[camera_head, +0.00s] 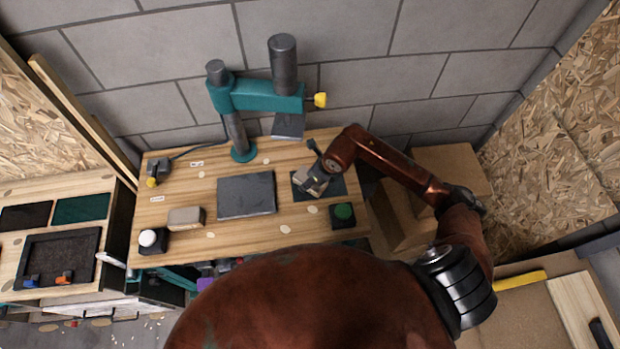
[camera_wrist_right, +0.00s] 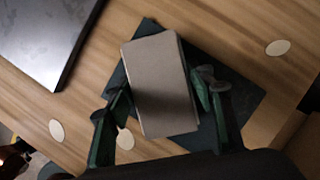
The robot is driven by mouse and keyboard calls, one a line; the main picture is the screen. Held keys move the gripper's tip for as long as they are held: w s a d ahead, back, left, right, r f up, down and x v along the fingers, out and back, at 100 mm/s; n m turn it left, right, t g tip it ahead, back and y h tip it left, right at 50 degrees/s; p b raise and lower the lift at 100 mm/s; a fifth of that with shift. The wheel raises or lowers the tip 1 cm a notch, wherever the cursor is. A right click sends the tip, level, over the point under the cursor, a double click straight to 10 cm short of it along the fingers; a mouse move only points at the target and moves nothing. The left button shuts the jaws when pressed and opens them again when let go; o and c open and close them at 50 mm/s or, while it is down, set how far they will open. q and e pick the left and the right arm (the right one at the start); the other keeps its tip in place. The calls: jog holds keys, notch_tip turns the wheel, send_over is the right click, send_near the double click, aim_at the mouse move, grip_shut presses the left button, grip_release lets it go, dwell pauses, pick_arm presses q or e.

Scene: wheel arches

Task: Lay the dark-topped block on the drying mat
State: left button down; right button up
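The block (camera_wrist_right: 160,85), with a dull grey-brown top, is over the dark drying mat (camera_wrist_right: 240,98) in the right wrist view and looks laid flat on it, slightly turned to it. My right gripper (camera_wrist_right: 163,105) has a finger on each side of the block, with a narrow gap showing at least on the right, so it looks open. In the head view my right gripper (camera_head: 314,184) is over the mat (camera_head: 335,186), hiding part of the block and mat. A second block (camera_head: 186,217), tan, lies on the left of the bench. My left gripper is out of view.
A dark grey plate (camera_head: 246,195) lies mid-bench, left of the mat. A green button box (camera_head: 343,214) stands just in front of the mat. A teal press stand (camera_head: 256,95) rises behind. A white button box (camera_head: 149,240) is at front left.

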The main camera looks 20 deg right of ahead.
jog(key=shift+o, duration=1.1)
jog(key=shift+r, duration=0.1)
jog(key=shift+r, duration=0.3)
jog(key=v, duration=1.1)
jog(key=shift+s+r, duration=0.2)
jog(key=shift+r, duration=0.05)
jog(key=shift+d, duration=0.1)
